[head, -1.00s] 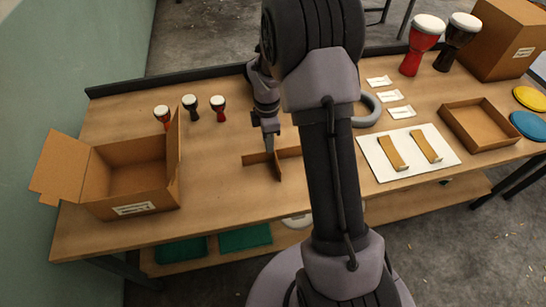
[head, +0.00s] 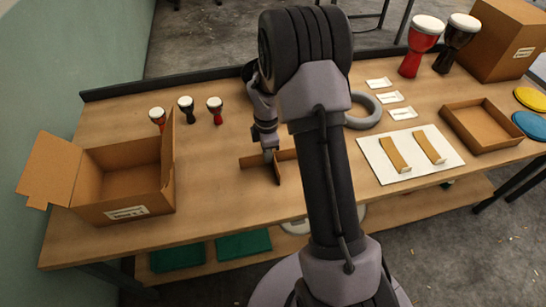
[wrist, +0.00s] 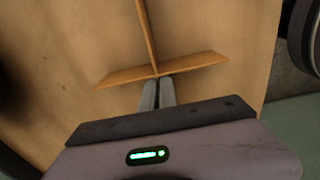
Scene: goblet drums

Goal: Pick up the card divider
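The card divider (head: 278,173) is a brown cross of two upright interlocking panels. It stands on the table left of my arm. My gripper (head: 269,156) points down at it from behind. In the wrist view, the divider (wrist: 190,65) has one panel running across and one running away toward the top. My gripper's fingers (wrist: 158,92) are close together at the crossing, with only a thin gap between them, and appear closed on the near panel, which they mostly hide. The divider looks upright; I see no clear gap beneath it.
An open cardboard box (head: 122,185) stands at left, its flaps spread. Three small goblet drums (head: 186,109) stand behind it. A grey ring (head: 364,112), white board (head: 383,165), shallow tray (head: 482,127) and larger drums (head: 421,45) are at right. Table between box and divider is clear.

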